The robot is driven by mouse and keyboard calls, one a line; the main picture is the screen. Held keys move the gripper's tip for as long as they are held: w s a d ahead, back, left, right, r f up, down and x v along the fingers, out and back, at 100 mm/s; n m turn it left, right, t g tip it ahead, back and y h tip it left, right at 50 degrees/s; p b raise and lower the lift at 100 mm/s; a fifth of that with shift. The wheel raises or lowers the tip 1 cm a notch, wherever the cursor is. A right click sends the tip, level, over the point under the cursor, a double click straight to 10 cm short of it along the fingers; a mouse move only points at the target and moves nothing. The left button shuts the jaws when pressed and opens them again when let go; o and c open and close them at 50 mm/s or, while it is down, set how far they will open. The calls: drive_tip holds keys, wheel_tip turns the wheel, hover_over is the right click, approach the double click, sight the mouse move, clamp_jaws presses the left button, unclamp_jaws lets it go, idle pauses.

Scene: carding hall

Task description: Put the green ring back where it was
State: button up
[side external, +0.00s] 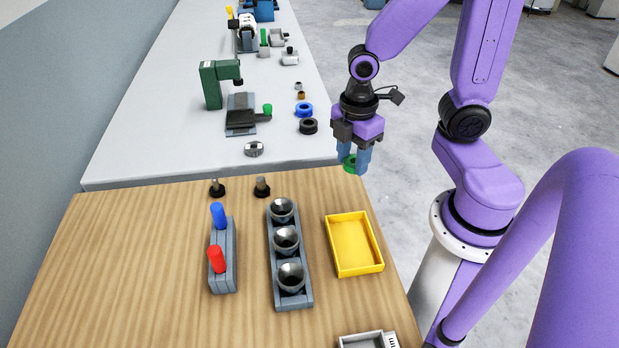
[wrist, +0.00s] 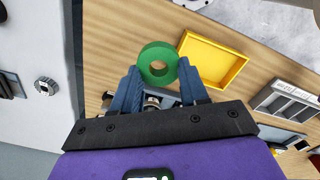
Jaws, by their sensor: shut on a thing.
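The green ring (side external: 349,163) is between the fingertips of my gripper (side external: 355,166), held in the air near the wooden table's far right corner. In the wrist view the green ring (wrist: 168,54) shows its open hole, and both blue-grey fingers of my gripper (wrist: 158,74) press on its sides. Two dark upright pegs on round bases, the left peg (side external: 216,188) and the right peg (side external: 262,186), stand bare at the table's far edge. The ring's earlier place is not shown.
A yellow tray (side external: 329,233) sits empty at the wooden table's right. A grey block with three dark cups (side external: 285,241) and a block with blue and red handles (side external: 219,240) stand left of it. Blue (side external: 304,110) and black (side external: 308,127) rings lie on the white bench (side external: 150,140).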

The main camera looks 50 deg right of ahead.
drive_tip(key=shift+w+f, duration=1.2)
drive_tip(key=shift+w, duration=1.55)
hover_over(309, 188)
drive_tip(key=f, duration=0.5)
drive_tip(key=shift+s+f, duration=0.2)
drive_tip(key=shift+f, duration=0.15)
drive_tip(key=shift+w+f, duration=0.15)
drive_tip(key=shift+f, duration=1.55)
drive_tip(key=o, duration=1.1)
drive_tip(key=shift+f, duration=0.15)
drive_tip(key=shift+o, duration=0.2)
